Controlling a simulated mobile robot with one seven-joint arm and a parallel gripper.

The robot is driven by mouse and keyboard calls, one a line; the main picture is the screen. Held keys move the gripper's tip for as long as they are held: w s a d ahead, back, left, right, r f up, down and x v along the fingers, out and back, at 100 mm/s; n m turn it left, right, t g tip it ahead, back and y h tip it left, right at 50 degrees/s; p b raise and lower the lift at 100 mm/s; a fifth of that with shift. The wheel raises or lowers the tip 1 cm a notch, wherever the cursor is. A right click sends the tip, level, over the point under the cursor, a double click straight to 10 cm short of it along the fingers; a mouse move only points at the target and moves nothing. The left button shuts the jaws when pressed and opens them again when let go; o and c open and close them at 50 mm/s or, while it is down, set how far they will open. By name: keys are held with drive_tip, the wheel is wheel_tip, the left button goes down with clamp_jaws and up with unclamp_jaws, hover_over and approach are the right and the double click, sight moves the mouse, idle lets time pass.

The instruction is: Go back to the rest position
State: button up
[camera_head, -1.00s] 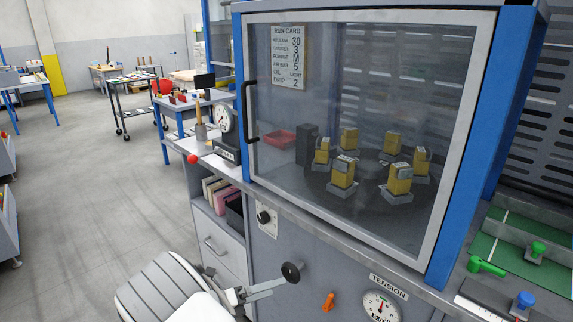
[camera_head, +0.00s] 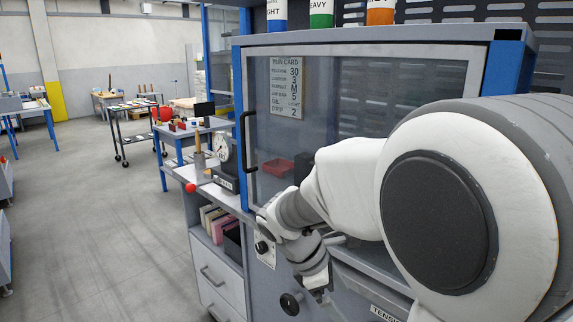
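My arm fills the right side of the head view, folded across the front of the grey cabinet with its blue frame. Its large white and grey joint is closest to the camera. My gripper (camera_head: 320,287) hangs at the far end of the arm, low in front of the cabinet's lower panel. It is small and turned away, so its fingers cannot be told apart and I see nothing held in it. My arm hides most of the turntable area behind the glass door (camera_head: 400,85).
A black knob (camera_head: 290,303) is on the panel just below and left of my gripper. A dial gauge (camera_head: 224,152) and a red ball (camera_head: 190,187) are on the counter at left. The floor (camera_head: 90,220) at left is clear.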

drive_tip(key=s+d+r+m+t+y, duration=0.2)
drive_tip(key=s+r+m+y, duration=0.15)
drive_tip(key=s+m, duration=0.45)
drive_tip(key=s+d+r+m+t+y, duration=0.25)
drive_tip(key=s+r+m, duration=0.25)
drive_tip(key=s+m, duration=0.3)
wheel_tip(320, 180, up, 14)
drive_tip(key=p, duration=1.3)
drive_tip(key=shift+a+m+p, duration=0.3)
drive_tip(key=shift+a+m, duration=0.1)
drive_tip(key=shift+a, duration=0.05)
drive_tip(key=shift+w, duration=0.15)
